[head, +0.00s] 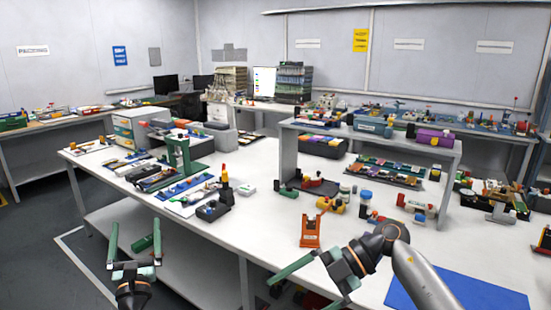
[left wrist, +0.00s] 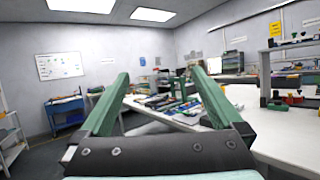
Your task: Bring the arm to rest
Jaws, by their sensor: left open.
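My left gripper (head: 135,234) is in front of the white table's left front edge, over the floor side. Its two green fingers point up and stand wide apart with nothing between them. The left wrist view shows the same open fingers (left wrist: 160,76), with the room and table beyond. My right gripper (head: 297,295) is low at the table's front edge, near the bottom of the head view. Its green fingers point left and are spread apart, with no held object visible between them. Its lower finger is partly cut off by the frame.
The white table (head: 270,215) carries many small parts. An orange stand (head: 311,230) is just beyond my right gripper, and a blue mat (head: 455,290) lies to the right. A grey raised shelf (head: 375,136) stands behind. Open floor (head: 35,255) lies left of the table.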

